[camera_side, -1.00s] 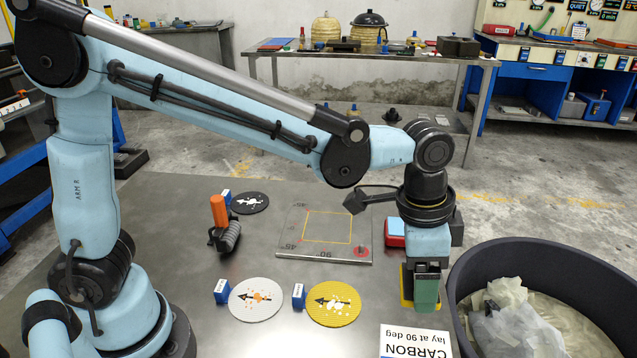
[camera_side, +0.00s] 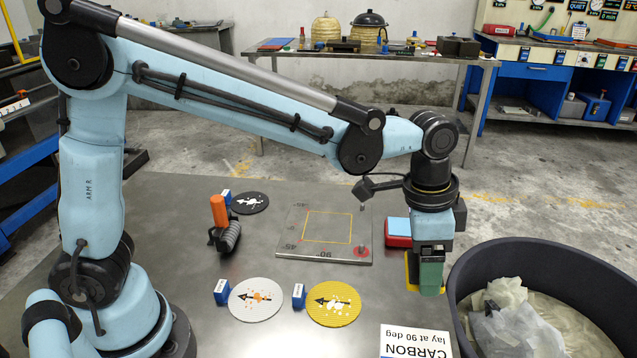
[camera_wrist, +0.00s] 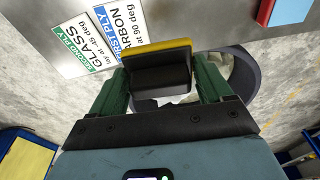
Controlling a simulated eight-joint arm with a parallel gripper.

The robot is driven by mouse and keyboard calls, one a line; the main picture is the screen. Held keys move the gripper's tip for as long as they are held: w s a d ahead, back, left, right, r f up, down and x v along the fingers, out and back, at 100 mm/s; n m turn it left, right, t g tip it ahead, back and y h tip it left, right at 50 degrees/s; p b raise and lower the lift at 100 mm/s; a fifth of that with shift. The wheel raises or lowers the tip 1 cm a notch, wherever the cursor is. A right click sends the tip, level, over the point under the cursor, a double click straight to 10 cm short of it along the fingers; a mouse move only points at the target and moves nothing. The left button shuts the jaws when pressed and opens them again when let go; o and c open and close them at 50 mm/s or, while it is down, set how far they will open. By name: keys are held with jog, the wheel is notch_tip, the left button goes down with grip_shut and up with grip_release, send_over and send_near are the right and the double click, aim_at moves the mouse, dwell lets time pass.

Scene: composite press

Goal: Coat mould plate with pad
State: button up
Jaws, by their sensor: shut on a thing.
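The mould plate (camera_side: 290,240) lies flat on the metal table, a grey plate with an orange square outline, angle marks and a red spot at its near right corner. My gripper (camera_side: 432,285) is to the right of the plate and nearer the camera, above the table. It is shut on the pad, a dark block with a yellow edge. The yellow edge shows beside the green fingers in the side view (camera_side: 409,270), and the pad (camera_wrist: 160,75) sits between both fingers in the wrist view. The pad's working face is not clearly seen.
A red and blue block (camera_side: 398,230) stands right of the plate. A roller with orange handle (camera_side: 219,212) is left of it. Black (camera_side: 250,203), white (camera_side: 255,300) and yellow (camera_side: 340,316) discs lie around. A big black tub (camera_side: 600,270) is at the right.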

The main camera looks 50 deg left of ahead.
jog(key=w+a, duration=0.7)
jog(key=w, duration=0.2)
send_over(405, 226)
jog(key=shift+s+a+f, duration=0.2)
jog(key=shift+f, duration=3.2)
jog(key=shift+f, duration=0.6)
jog(key=shift+r, duration=0.1)
notch_tip(405, 226, up, 7)
jog(key=shift+s, duration=0.1)
